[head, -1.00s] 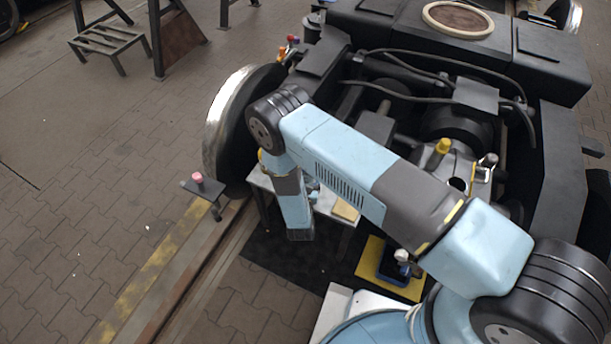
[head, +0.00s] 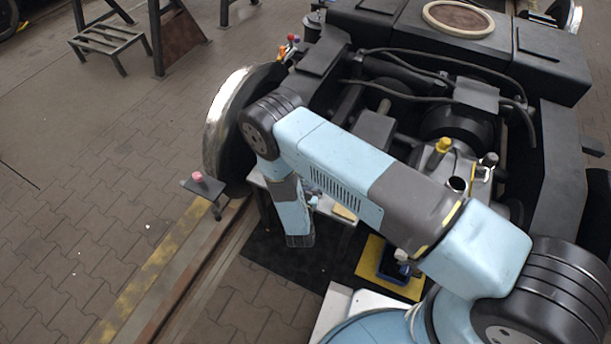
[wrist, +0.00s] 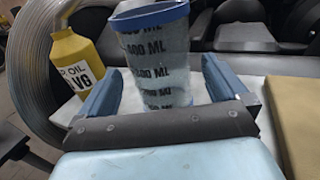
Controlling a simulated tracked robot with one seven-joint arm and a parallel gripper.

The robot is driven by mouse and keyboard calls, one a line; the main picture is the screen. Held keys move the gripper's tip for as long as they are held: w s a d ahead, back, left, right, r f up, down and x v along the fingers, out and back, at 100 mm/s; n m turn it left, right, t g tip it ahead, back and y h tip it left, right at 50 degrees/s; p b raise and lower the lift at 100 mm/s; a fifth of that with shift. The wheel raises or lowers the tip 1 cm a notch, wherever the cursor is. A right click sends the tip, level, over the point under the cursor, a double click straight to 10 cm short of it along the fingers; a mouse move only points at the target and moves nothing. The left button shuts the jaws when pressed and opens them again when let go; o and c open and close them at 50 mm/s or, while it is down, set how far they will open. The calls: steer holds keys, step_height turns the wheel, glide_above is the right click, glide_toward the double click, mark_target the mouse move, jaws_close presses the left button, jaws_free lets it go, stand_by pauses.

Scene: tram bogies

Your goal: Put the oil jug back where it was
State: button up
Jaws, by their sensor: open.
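A clear jug (wrist: 160,62) with a blue rim and dark ML marks stands upright between my fingers in the wrist view; I take it as the oil jug. My gripper (wrist: 163,88) is open, with one blue finger on each side of the jug. Whether a finger touches it I cannot tell. The jug stands at the pale bench top (wrist: 258,82); its base is partly hidden by my gripper. In the head view, my arm largely hides the gripper and jug.
A yellow oil can (wrist: 80,62) stands close left of the jug. A tan block (wrist: 292,105) lies at right. In the head view, the wheel (head: 225,125) rises behind the bench, and a blue container (head: 395,262) sits on a yellow mat (head: 368,262).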

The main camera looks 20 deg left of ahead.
steer(key=v, duration=0.9)
steer(key=shift+s, duration=0.3)
steer(key=shift+d, duration=0.1)
steer(key=w+d+r+m+g+h, duration=0.1)
steer(key=w+d+r+m+h, duration=0.4)
steer(key=r, duration=0.4)
steer(key=w+d+r+m+g+h, duration=0.1)
steer(key=w+d+r+m+h, duration=0.3)
steer(key=w+r, duration=0.4)
steer(key=w+d+r+m+g+h, duration=0.15)
steer(key=w+r+m+h, duration=0.4)
steer(key=r, duration=0.55)
steer(key=w+d+r+m+g+h, duration=0.1)
steer(key=d+r+m+g+h, duration=0.35)
steer(key=d+r, duration=0.5)
steer(key=s+d+r+m+g+y, duration=0.2)
steer(key=s+d+r+m+g, duration=0.25)
steer(key=d+r, duration=0.35)
steer(key=s+d+r+m+g+y, duration=0.35)
steer(key=d+r+m, duration=0.3)
steer(key=d, duration=0.25)
steer(key=s+d+r+m+t+y, duration=0.2)
steer(key=s+d+r+m+y, duration=0.1)
steer(key=s+r, duration=0.3)
steer(key=s+d+r+m+t+y, duration=0.2)
steer(key=s+r+m+y, duration=0.3)
steer(key=s, duration=0.4)
steer(key=shift+s+d+r+m, duration=0.35)
steer(key=shift+d+r+m, duration=0.4)
steer(key=shift+r, duration=0.25)
